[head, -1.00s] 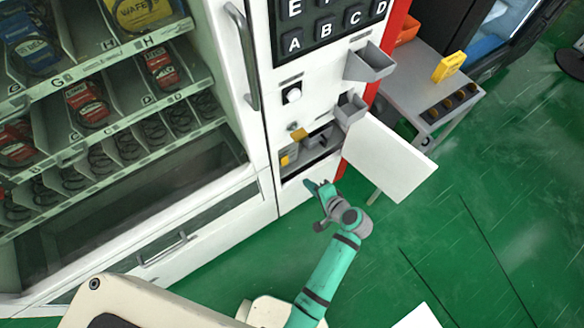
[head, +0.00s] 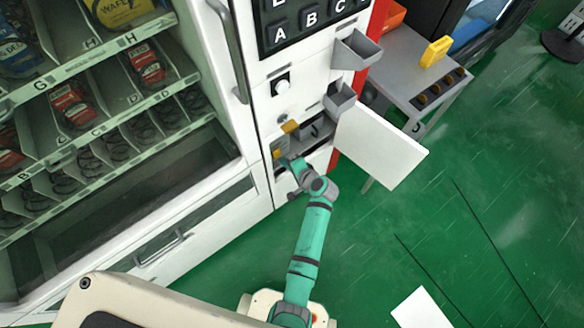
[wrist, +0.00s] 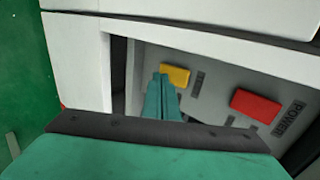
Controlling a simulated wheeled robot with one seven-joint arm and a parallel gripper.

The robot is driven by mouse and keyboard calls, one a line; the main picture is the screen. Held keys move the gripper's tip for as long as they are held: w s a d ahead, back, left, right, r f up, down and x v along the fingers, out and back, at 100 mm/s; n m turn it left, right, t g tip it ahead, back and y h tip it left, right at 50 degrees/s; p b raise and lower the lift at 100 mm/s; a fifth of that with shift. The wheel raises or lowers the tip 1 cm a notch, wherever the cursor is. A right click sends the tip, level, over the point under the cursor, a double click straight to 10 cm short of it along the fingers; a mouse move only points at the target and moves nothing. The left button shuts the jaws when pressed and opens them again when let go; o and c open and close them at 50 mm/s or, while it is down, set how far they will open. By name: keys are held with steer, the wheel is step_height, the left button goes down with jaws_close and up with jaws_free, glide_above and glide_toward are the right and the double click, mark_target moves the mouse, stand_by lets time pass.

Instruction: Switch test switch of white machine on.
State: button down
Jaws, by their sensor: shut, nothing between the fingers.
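The white machine (head: 301,80) has an open compartment (head: 318,140) low on its front. In the wrist view, a yellow switch (wrist: 176,75) and a red switch (wrist: 255,107) sit on the grey panel inside. The red one has a POWER label beside it. The label by the yellow switch is too small to read. My gripper (wrist: 162,82) is shut and empty, with its fingertips just in front of the yellow switch's left part. I cannot tell whether they touch. In the head view, my gripper (head: 286,163) is at the compartment's lower left opening.
The open white door (head: 381,147) sticks out to the right of the compartment. Grey trays (head: 357,50) jut out above it. A grey table (head: 408,82) with a yellow object (head: 437,51) stands at right.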

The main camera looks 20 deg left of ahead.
steer(key=shift+w+a+f, duration=0.1)
steer(key=shift+w+a, duration=0.4)
steer(key=shift+a, duration=0.15)
steer(key=shift+w+a+f, duration=0.1)
steer(key=shift+a, duration=0.05)
steer(key=shift+r, duration=0.9)
